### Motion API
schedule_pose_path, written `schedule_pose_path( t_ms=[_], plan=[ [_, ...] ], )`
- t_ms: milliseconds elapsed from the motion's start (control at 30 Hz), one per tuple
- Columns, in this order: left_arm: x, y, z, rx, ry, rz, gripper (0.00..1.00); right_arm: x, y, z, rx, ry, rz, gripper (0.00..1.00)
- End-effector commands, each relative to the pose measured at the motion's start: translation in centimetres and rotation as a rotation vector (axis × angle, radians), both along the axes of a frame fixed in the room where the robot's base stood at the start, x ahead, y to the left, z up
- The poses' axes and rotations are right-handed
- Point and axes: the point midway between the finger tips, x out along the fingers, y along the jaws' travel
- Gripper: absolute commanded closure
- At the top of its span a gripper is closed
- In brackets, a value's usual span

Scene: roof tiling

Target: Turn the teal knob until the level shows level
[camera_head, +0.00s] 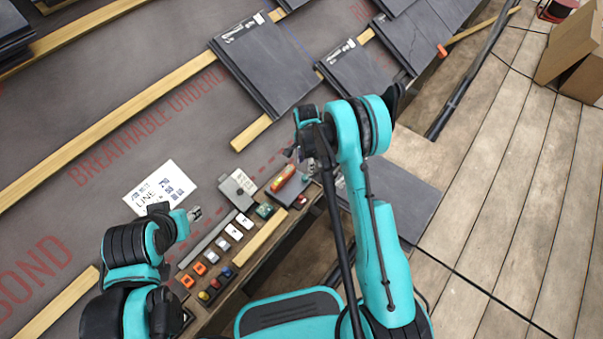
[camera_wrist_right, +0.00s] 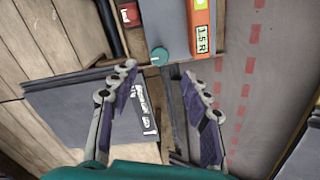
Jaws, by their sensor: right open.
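The teal knob (camera_wrist_right: 159,56) shows in the right wrist view, on the end of a grey block (camera_wrist_right: 166,20). My right gripper (camera_wrist_right: 158,76) is open; its fingers point toward the knob, which appears between and just beyond the fingertips. I cannot tell that either finger touches it. The orange-red level (camera_wrist_right: 203,28) lies beside the knob, with a label and a yellow-green vial cut by the top edge; its bubble cannot be read. The level also shows in the head view (camera_head: 284,177), left of my right gripper (camera_head: 303,163). My left gripper (camera_head: 196,214) hovers over the left side; its opening is unclear.
A row of coloured buttons (camera_head: 209,296) and white blocks (camera_head: 223,243) lies along the ledge between my arms. A white printed sheet (camera_head: 159,187) lies on the underlay. Dark tile stacks (camera_head: 265,62) stand behind. Plank decking (camera_head: 500,190) is open at the right.

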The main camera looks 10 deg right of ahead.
Motion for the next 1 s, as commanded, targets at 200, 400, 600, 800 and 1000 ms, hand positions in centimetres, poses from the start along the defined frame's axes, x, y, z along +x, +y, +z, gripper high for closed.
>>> schedule_pose_path(
  t_ms=[200, 400, 600, 800, 1000],
  plan=[
    [0.0, 0.0, -1.6, 0.0, 0.0, 0.0, 0.6, 0.0, 0.0, -3.6, 0.0, 0.0, 0.0, 0.53],
    [0.0, 0.0, -2.8, 0.0, 0.0, 0.0, 0.6, 0.0, 0.0, -6.5, 0.0, -0.001, 0.0, 0.53],
    [0.0, 0.0, -3.2, 0.0, 0.0, 0.0, 0.6, 0.0, 0.0, -7.5, 0.0, -0.001, 0.001, 0.53],
    [0.0, 0.0, -3.1, 0.0, 0.0, 0.0, 0.6, 0.0, 0.0, -7.5, 0.0, -0.001, 0.001, 0.53],
    [0.0, 0.0, -3.1, 0.0, 0.0, 0.0, 0.6, 0.0, 0.0, -7.4, 0.0, -0.001, 0.001, 0.97]
  ],
)
